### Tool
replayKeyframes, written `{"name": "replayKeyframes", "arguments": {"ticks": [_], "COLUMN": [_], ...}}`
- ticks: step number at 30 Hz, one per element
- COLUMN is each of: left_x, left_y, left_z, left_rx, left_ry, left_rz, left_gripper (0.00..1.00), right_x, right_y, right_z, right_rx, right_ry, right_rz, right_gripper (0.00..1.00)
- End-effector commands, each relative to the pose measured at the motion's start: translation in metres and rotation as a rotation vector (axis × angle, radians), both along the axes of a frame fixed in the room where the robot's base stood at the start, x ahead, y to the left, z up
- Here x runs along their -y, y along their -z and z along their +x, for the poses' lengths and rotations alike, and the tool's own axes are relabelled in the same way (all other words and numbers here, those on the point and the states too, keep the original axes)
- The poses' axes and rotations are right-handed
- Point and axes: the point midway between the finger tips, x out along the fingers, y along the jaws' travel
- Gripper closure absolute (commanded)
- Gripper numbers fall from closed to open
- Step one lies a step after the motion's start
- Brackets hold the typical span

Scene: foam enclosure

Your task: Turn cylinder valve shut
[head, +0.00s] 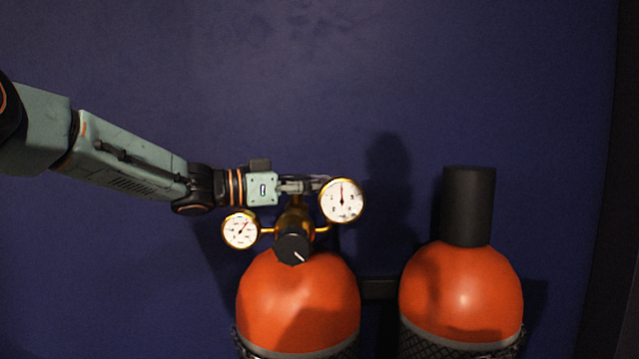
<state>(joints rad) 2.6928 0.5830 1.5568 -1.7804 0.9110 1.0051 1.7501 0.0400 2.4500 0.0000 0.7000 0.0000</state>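An orange gas cylinder (298,300) stands upright at the lower middle of the head view. On its top sits a brass regulator (294,217) with a black knob (293,248) bearing a white mark. A left gauge (240,229) and a larger right gauge (342,200) flank it. My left arm comes in from the left, and its gripper (312,186) is at the top of the regulator, partly behind the right gauge. The fingertips and any valve handle there are hidden, so I cannot tell whether the fingers are open or touching it. My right gripper is not in view.
A second orange cylinder (461,290) with a black cap (468,205) stands to the right. A dark bracket (379,289) lies between the cylinders. A dark blue wall (300,80) is behind them. The space above the cylinders is clear.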

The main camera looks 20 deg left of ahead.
Motion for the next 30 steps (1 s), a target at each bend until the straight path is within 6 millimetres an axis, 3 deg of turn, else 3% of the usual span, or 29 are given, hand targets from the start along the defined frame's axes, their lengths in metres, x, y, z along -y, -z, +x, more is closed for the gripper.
{"name": "replayKeyframes", "arguments": {"ticks": [30], "left_x": [-0.0018], "left_y": [-0.0021], "left_z": [0.0000], "left_rx": [0.005], "left_ry": [-0.002], "left_rz": [-0.002], "left_gripper": [1.00], "right_x": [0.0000], "right_y": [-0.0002], "right_z": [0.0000], "right_rx": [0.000], "right_ry": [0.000], "right_rz": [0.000], "right_gripper": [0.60]}}
